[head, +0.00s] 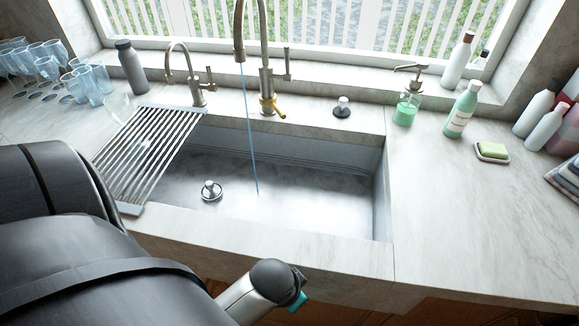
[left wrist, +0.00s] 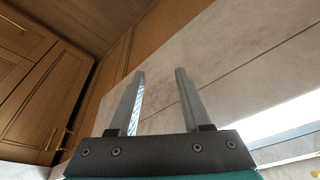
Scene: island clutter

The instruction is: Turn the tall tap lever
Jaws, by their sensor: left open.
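The tall tap (head: 265,45) stands behind the sink, with a high curved spout. Its lever (head: 287,64) is an upright metal bar on the right side of the body. A thin blue stream (head: 249,130) runs from the spout into the sink. My left arm comes in from the left, and its wrist end is at the front edge of the counter, well short of the tap. In the left wrist view my left gripper (left wrist: 160,88) is open, with nothing between its two fingers. The tap is not recognisable there. My right gripper is not in view.
A smaller tap (head: 190,75) and a drying rack (head: 150,145) are left of the tall tap. A yellow piece (head: 271,105) sits at its base. A black-topped stopper (head: 342,107) and green soap dispenser (head: 407,105) stand to the right. The sink (head: 310,190) is mostly clear.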

